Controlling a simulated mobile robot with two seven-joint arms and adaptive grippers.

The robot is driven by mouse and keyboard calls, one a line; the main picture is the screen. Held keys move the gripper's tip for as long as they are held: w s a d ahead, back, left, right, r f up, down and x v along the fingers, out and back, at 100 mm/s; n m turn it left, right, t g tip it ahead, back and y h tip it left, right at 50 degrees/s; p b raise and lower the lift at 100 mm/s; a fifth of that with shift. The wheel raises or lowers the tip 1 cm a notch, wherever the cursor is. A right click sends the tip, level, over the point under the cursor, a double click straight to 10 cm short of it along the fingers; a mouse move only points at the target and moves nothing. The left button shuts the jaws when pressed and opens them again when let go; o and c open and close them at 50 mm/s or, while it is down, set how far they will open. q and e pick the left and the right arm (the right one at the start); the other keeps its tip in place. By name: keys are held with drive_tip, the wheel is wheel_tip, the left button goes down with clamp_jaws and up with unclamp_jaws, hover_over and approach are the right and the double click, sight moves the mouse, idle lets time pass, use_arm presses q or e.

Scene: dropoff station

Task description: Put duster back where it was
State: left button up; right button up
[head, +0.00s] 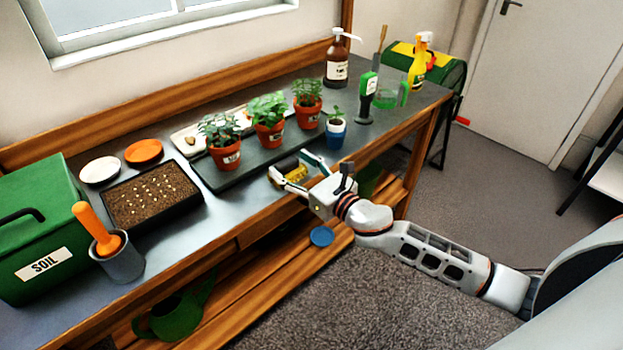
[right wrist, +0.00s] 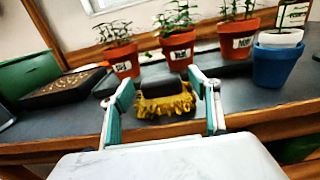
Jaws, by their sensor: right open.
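The duster, with a yellow fringed part and a dark top, lies on the bench near its front edge, just in front of the dark plant tray (head: 222,183). It shows in the head view (head: 295,174) and in the right wrist view (right wrist: 165,104). My right gripper (head: 288,165) reaches over the bench's front edge with its fingers spread. In the right wrist view its fingertips (right wrist: 160,85) stand to either side of the duster. I cannot tell whether they touch it. My left gripper is out of view.
Several potted plants (head: 269,133) stand behind the duster, and a blue-and-white pot (head: 335,134) stands to its right. A seed tray (head: 152,195), green soil box (head: 38,225) and grey cup (head: 120,262) are left. Bottles (head: 337,72) stand at the far right end.

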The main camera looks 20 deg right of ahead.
drive_tip(key=v, duration=1)
drive_tip(key=s+a+f+m+g+h, duration=0.1)
drive_tip(key=s+a+f+m+g, duration=0.1)
drive_tip(key=s+f+m, duration=0.9)
drive_tip(key=s+a+f+m+g+h+p, duration=0.1)
drive_tip(key=s+f+m+g, duration=0.3)
drive_tip(key=s+f+m, duration=0.6)
wheel_tip(320, 180, down, 5)
drive_tip(key=m+h, duration=0.1)
drive_tip(key=m, duration=1.3)
drive_tip(key=shift+s+a+f+m+h, duration=0.15)
drive_tip(key=shift+s+a+m+h, duration=0.15)
drive_tip(key=shift+s+a+m, duration=0.1)
